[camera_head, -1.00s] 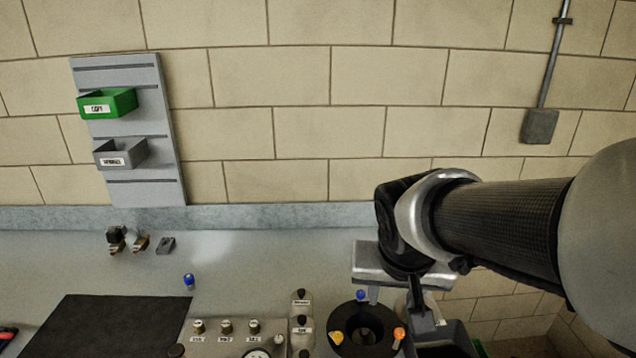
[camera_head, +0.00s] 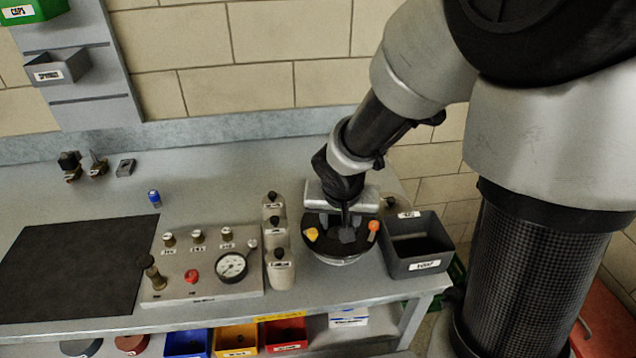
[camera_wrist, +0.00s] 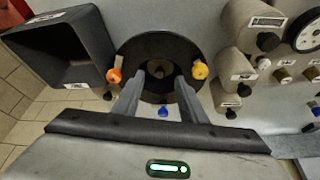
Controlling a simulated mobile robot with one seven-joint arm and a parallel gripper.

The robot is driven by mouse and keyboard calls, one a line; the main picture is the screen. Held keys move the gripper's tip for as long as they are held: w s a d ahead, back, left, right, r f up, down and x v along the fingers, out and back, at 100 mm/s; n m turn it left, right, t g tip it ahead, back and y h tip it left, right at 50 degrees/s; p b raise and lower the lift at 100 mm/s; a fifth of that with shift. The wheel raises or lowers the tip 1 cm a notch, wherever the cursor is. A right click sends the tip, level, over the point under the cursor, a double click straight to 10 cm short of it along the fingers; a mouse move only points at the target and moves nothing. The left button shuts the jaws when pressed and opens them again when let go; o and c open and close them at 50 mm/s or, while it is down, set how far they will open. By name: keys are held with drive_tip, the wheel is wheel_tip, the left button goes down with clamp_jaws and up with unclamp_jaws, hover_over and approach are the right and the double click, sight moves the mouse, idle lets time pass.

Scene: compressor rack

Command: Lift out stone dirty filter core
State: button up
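A round black filter housing (camera_head: 322,248) stands at the front right of the bench, with an orange clamp (camera_head: 373,231) and a yellow clamp (camera_head: 311,234) on its rim. In the wrist view the housing (camera_wrist: 127,57) has a dark round opening in its middle, and a blue knob (camera_wrist: 163,112) shows at its near side. A dim greyish form shows inside the opening; I cannot tell whether it is the filter core. My gripper (camera_head: 340,223) points down over the housing. In the wrist view my gripper (camera_wrist: 159,82) is open, its fingers on either side of the opening, nothing visibly held.
A dark grey bin (camera_head: 418,265) stands just right of the housing. Pale canisters (camera_head: 279,262) and a gauge panel (camera_head: 205,280) are close on its left. A black mat (camera_head: 75,265) lies farther left. Small fittings (camera_head: 95,166) and a blue-capped piece (camera_head: 154,197) lie behind.

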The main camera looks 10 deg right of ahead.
drive_tip(key=shift+w+r+b+x, duration=0.1)
drive_tip(key=shift+w+b+x, duration=0.15)
drive_tip(key=shift+x, duration=0.75)
drive_tip(key=shift+w+r+b+x, duration=0.1)
drive_tip(key=shift+b+x, duration=0.2)
drive_tip(key=shift+x, duration=0.75)
drive_tip(key=shift+w+r+b+x, duration=0.1)
drive_tip(key=shift+w+b+x, duration=0.15)
drive_tip(key=shift+x, duration=0.75)
drive_tip(key=shift+d, duration=0.1)
drive_tip(key=shift+s, duration=0.1)
drive_tip(key=shift+c, duration=0.2)
clamp_jaws()
